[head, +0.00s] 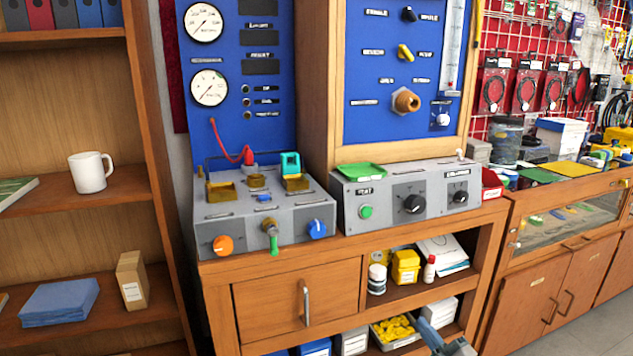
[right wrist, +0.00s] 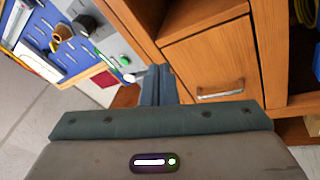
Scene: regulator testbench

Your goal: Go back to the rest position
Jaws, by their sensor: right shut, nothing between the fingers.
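My right gripper (head: 430,328) shows at the bottom edge of the head view, in front of the bench's lower shelf. Its blue-grey fingers also show in the right wrist view (right wrist: 158,76), shut together with nothing between them. It is apart from the bench and its objects. The regulator testbench has a left grey box (head: 290,226) with orange, green and blue knobs and a right grey box (head: 412,183) with a green button and black dials. My left gripper is not in the head view.
A wooden bench (head: 225,268) carries the boxes, with a handled drawer (head: 296,300) and shelves holding bottles and a bin of yellow pieces (head: 396,330). A bookcase with a white mug (head: 90,172) stands left. A cabinet (head: 530,262) stands right. Open floor (head: 575,325) shows at lower right.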

